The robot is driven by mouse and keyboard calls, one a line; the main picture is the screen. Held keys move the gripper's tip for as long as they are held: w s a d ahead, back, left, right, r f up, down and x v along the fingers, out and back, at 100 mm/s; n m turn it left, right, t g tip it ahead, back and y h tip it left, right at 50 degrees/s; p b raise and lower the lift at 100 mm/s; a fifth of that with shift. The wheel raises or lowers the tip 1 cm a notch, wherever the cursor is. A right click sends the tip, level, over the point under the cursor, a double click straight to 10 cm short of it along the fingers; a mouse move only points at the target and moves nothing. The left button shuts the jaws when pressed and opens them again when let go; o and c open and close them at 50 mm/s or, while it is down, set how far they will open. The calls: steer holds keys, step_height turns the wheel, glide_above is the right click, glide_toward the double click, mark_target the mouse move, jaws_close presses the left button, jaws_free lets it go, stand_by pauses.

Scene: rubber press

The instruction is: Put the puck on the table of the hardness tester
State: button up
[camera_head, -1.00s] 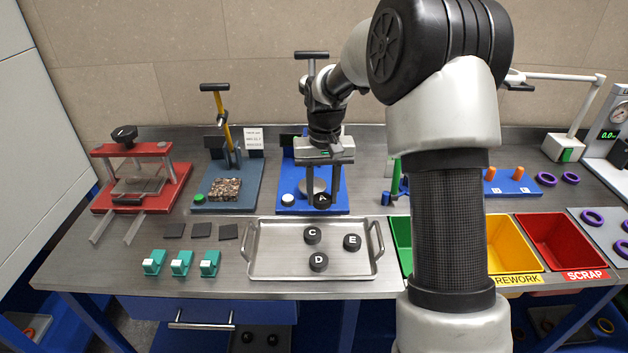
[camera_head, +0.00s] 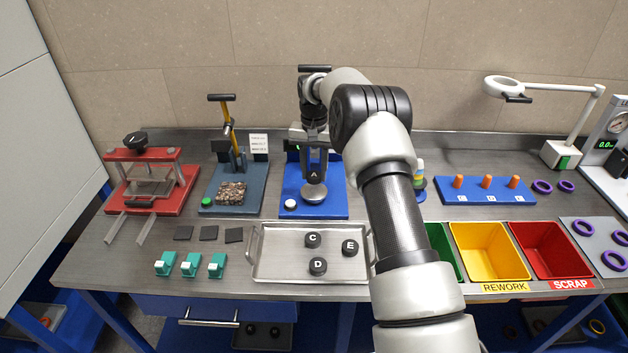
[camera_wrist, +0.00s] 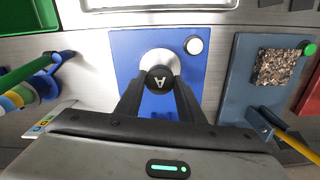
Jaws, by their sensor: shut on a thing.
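My gripper (camera_head: 314,168) is shut on a black puck marked A (camera_head: 314,176). In the wrist view the puck (camera_wrist: 160,80) sits between the fingertips (camera_wrist: 160,88), letter up. The hardness tester has a blue base (camera_head: 335,206) and a round grey table (camera_head: 314,195). The puck overlaps the rear part of this table in the head view; in the wrist view it covers part of the disc (camera_wrist: 158,60). I cannot tell whether the puck touches the table. The tester's upper part is mostly hidden behind my gripper and arm.
A white button (camera_head: 291,204) stands at the base's front left. A metal tray (camera_head: 285,277) in front holds pucks C, D and E. A slate-blue stand with a yellow lever (camera_head: 228,132) is to the left. Yellow (camera_head: 488,245) and red bins are to the right.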

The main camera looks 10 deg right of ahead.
mark_target(314, 175)
steer(key=shift+f, duration=1.85)
steer(key=shift+f, duration=0.1)
steer(key=shift+f, duration=0.15)
steer(key=o, duration=1)
